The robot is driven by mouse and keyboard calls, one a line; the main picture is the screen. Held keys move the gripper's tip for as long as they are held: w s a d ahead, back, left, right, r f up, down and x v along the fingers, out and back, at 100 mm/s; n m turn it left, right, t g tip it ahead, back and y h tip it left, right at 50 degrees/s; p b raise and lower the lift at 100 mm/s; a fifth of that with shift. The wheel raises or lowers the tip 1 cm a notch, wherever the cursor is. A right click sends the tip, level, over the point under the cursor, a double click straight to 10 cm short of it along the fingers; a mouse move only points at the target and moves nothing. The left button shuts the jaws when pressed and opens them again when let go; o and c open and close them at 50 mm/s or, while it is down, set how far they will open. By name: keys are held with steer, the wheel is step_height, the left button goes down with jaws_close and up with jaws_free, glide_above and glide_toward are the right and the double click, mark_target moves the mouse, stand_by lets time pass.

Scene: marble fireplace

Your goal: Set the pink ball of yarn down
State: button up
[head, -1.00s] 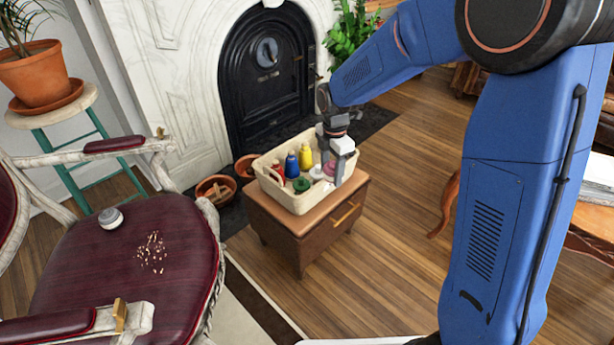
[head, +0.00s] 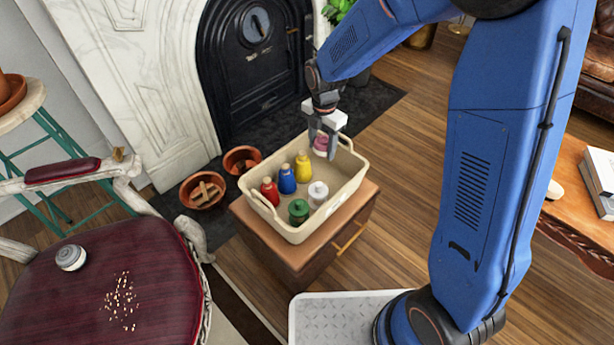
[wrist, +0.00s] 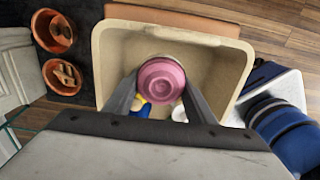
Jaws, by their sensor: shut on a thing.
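The pink ball of yarn (head: 321,146) looks like a squat, ridged round pink piece. My gripper (head: 322,150) is shut on it from above, with one finger on each side. In the wrist view the pink ball of yarn (wrist: 162,80) sits between the two fingers of my gripper (wrist: 160,88), over the inside of a cream bin (wrist: 228,75). In the head view it is at the far end of that bin (head: 348,197). I cannot tell whether its underside touches the bin floor.
A grey-white round thing (head: 71,257) and crumbs (head: 122,302) are on the chair.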

mark_target(320, 174)
step_height(320, 174, down, 10)
steer(key=shift+w, duration=0.1)
stand_by(0.4)
steer(key=o, duration=1.1)
steer(key=shift+f, duration=0.15)
steer(key=shift+c, duration=0.2)
